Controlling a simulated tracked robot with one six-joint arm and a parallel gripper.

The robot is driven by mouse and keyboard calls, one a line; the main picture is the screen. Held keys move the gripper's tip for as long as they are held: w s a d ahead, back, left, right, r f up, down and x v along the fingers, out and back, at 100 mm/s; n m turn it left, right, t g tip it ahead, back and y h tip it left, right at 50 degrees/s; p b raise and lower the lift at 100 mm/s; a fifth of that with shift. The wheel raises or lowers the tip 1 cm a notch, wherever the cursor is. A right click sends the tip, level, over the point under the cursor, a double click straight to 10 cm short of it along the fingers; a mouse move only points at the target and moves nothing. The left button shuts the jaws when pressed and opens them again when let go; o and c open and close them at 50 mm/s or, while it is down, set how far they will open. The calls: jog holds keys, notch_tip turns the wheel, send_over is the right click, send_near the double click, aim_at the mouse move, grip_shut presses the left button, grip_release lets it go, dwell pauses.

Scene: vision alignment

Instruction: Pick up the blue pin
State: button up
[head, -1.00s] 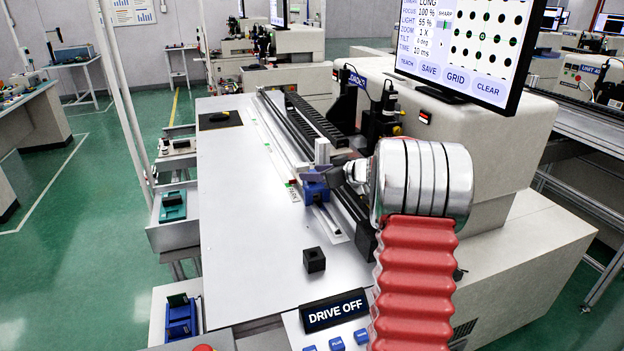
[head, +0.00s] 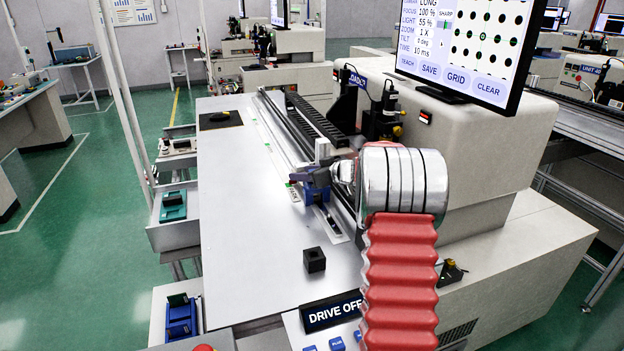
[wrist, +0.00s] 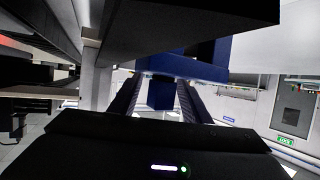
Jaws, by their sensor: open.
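A blue block (head: 317,190) sits on the rail assembly at the right side of the bench in the head view. My gripper (head: 312,174) is at this block, and its dark fingers overlap the block's top, so contact is unclear. In the wrist view, the two dark fingers of my gripper (wrist: 160,98) are open. A narrow blue upright part, which looks like the blue pin (wrist: 160,93), shows between them. A wider blue body (wrist: 205,62) lies just beyond and above it. Whether the fingers touch the pin cannot be told.
A black cube (head: 314,260) stands on the white bench (head: 245,220), left of my arm. A long rail (head: 270,125) runs along the bench. A beige machine (head: 480,140) with a monitor (head: 465,45) stands on the right. The left part of the bench is mostly clear.

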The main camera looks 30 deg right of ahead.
jog(key=shift+c, duration=0.4)
grip_shut()
jog(key=shift+r, duration=0.15)
notch_tip(320, 180, up, 28)
dwell(0.7)
dwell(0.5)
